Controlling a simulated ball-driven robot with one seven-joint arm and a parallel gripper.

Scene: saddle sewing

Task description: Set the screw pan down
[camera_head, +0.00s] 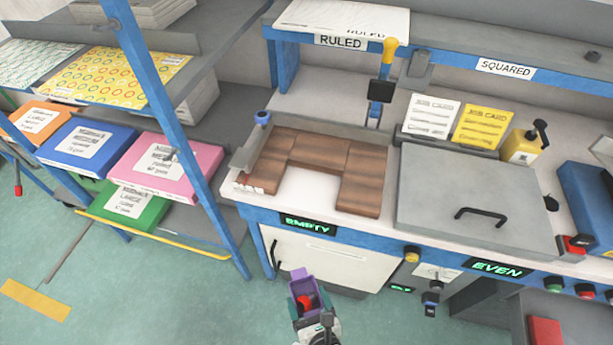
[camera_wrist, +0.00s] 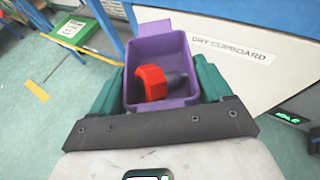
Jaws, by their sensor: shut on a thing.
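The screw pan is a small purple tray (camera_head: 299,284) at the bottom middle of the head view, held in front of the bench. It also shows in the wrist view (camera_wrist: 157,48). A red-headed screw (camera_wrist: 152,82) with a dark shank lies in it. My gripper (camera_wrist: 158,88) is shut on the pan, with a green finger against each side. In the head view my gripper (camera_head: 308,312) is low, over the floor and below the bench top. The pan's underside is hidden.
The bench (camera_head: 285,83) has brown wooden blocks (camera_head: 361,180) around a bare white patch (camera_head: 308,189). A grey lidded box (camera_head: 470,190) stands to the right. A white cupboard door (camera_wrist: 240,60) is close beside the pan. Shelves with coloured boxes (camera_head: 168,166) stand left.

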